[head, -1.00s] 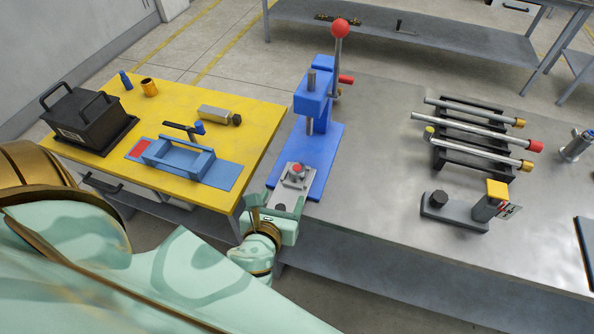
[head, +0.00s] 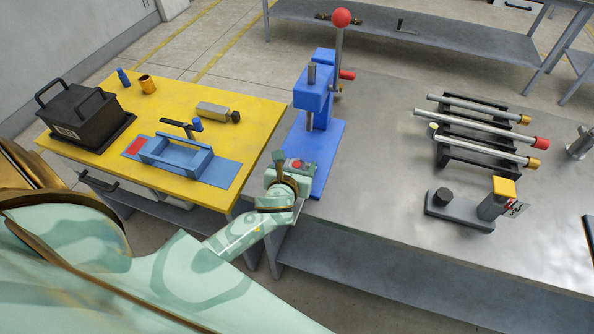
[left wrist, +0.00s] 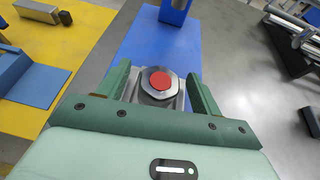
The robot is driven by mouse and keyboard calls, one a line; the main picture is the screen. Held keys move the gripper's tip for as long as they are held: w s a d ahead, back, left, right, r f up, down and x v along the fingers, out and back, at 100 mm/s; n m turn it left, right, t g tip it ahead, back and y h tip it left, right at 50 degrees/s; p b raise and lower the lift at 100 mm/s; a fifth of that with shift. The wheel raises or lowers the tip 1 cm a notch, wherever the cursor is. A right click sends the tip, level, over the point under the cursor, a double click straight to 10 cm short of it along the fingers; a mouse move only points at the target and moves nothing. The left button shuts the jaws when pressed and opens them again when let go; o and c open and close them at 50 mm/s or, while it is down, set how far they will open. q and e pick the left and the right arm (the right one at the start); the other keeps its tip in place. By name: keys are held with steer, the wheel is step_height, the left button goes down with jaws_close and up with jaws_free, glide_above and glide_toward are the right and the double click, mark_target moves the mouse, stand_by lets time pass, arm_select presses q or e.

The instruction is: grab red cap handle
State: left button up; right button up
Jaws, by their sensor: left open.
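The red cap (left wrist: 160,81) shows in the left wrist view on top of a metal hex piece, which sits on a grey plate over the blue base of the press. In the head view the red cap (head: 298,164) shows just past my left gripper (head: 291,160), which partly hides the piece under it. In the left wrist view my left gripper (left wrist: 160,84) is open, with one green finger on each side of the capped piece. I cannot tell whether the fingers touch it. My right gripper is not in view.
The blue press (head: 316,95), with a red ball lever (head: 341,18), stands right behind. The yellow table (head: 235,115) holds a black box (head: 82,118) and a blue fixture (head: 180,157). A rack of rods (head: 480,135) and a grey stand (head: 460,214) are to the right.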

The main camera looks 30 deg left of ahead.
arm_select(q)
steer(key=shift+w+a+f, duration=0.1)
steer(key=shift+w+f, duration=0.05)
steer(key=shift+w, duration=0.05)
steer(key=c, duration=1.2)
steer(key=shift+r, duration=0.2)
